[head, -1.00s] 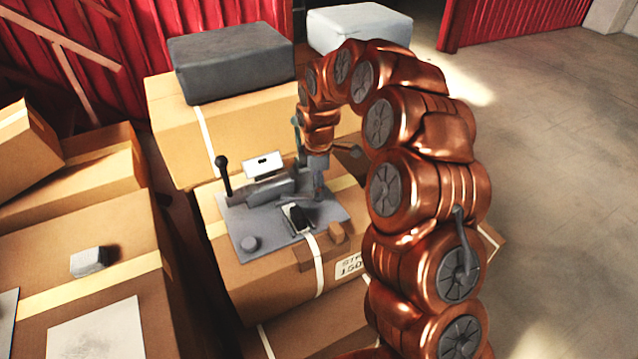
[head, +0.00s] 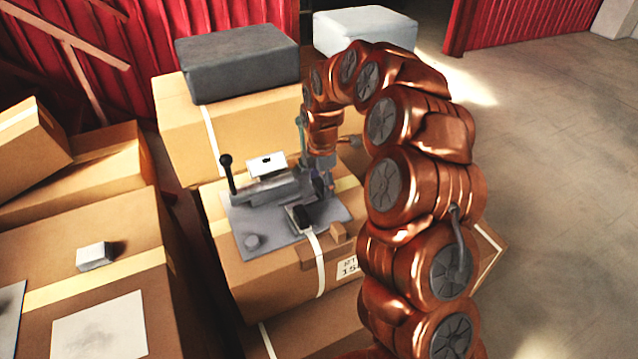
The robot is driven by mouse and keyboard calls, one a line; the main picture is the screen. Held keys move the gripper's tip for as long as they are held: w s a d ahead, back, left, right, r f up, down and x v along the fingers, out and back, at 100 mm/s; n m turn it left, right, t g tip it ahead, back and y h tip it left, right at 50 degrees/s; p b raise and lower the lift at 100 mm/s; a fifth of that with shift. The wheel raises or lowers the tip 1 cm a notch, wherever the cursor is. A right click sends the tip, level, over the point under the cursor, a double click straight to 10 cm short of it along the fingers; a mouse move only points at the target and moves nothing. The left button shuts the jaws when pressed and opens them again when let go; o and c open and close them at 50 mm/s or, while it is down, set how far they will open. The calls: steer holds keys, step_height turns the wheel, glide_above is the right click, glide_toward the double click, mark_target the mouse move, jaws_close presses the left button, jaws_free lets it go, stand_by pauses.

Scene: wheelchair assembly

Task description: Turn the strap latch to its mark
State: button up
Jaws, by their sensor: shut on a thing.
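The strap latch (head: 303,217) is a dark, light-edged piece on a grey plate (head: 275,240), at the top of a white strap that runs down the front of a cardboard box. My gripper (head: 325,188) points down over the right part of the plate, right beside the latch. It is shut on what looks like the latch's far end; the fingertips are small and the contact is partly hidden. I cannot make out the latch's mark.
A black-knobbed lever (head: 226,162) and a white block (head: 266,163) stand on the plate's left and back. Boxes surround the plate; a dark grey case (head: 238,62) lies behind. Open floor is at right.

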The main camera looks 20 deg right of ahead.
steer(key=o, duration=1.7)
steer(key=shift+r, duration=6)
